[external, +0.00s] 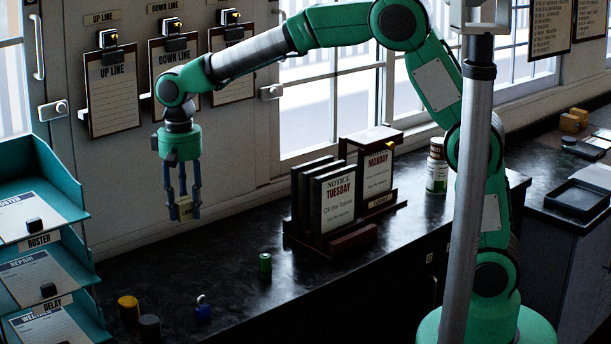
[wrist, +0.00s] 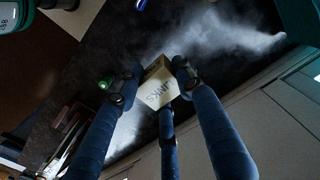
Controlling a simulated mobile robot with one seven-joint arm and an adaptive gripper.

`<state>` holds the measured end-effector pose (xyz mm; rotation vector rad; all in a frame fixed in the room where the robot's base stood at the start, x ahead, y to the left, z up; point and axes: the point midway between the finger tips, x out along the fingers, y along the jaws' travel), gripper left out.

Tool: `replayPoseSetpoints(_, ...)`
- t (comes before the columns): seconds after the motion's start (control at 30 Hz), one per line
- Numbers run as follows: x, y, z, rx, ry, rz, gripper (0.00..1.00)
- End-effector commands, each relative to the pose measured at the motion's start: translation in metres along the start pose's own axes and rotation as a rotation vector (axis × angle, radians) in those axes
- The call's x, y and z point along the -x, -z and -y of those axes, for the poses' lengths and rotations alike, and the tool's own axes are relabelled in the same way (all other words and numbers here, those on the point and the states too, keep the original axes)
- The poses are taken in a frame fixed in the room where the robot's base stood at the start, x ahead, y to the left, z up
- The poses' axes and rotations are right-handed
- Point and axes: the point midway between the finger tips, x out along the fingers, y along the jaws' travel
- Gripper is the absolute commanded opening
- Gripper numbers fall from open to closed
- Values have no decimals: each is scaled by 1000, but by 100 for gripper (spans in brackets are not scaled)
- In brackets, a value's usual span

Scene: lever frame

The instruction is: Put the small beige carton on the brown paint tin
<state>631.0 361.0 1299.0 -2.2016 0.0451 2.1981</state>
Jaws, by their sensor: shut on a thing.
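The small beige carton (external: 185,209), with dark lettering, is held between the fingers of my gripper (external: 183,207), well above the dark counter. In the wrist view the carton (wrist: 160,90) sits between the blue fingertips of my gripper (wrist: 155,85), its lettered face towards the camera. A dark, brownish-looking cylinder (external: 150,328) stands at the near left of the counter, below my gripper and apart from it. I cannot tell for sure that it is the brown paint tin. A pale labelled can with a brownish top (external: 437,170) stands far to the right.
A mustard cylinder (external: 129,310) stands beside the dark one, with a blue padlock (external: 203,308) to their right. A small green tin (external: 265,265) stands mid-counter. A teal tray rack (external: 45,215) is at left; notice boards (external: 335,198) stand right. Clipboards (external: 110,90) hang behind my gripper.

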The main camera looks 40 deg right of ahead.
Motion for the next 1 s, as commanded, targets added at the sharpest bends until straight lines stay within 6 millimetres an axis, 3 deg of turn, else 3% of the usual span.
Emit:
replayPoseSetpoints(0.03,15,0,0,0,2,-3,10)
replayPoseSetpoints(0.27,68,0,0,0,1,-2,10)
replayPoseSetpoints(0.47,64,22,-36,-20,-1,1,10)
replayPoseSetpoints(0.67,64,46,-82,-39,-1,2,10)
replayPoseSetpoints(1.0,64,87,-187,-83,0,2,10)
